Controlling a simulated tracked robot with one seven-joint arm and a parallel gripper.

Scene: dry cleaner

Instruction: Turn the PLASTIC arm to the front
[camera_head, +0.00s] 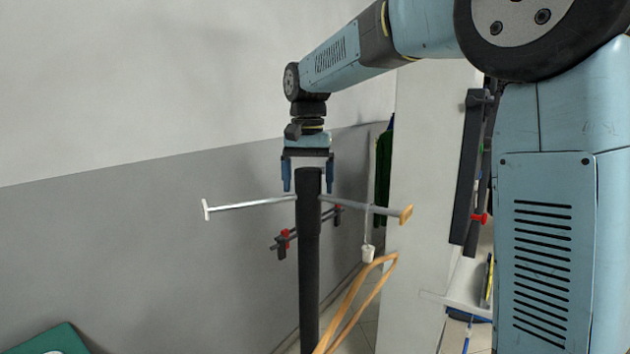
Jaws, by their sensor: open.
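A black post (309,260) stands upright in the middle of the view. Near its top, a silver arm (250,205) reaches left and ends in a white plate. Another silver arm (360,206) reaches right and ends in a tan plate (406,214). No lettering is readable on either end, so I cannot tell which arm is PLASTIC. My gripper (307,182) points down at the post's top, with one blue finger on each side of it. The fingers are apart; whether they touch the post is unclear.
A small white piece (368,254) hangs below the right arm. A tan wooden loop (356,300) is at lower right of the post. A dark bar with red parts (286,243) is behind. A white panel (425,200) stands right; a green object (48,341) is lower left.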

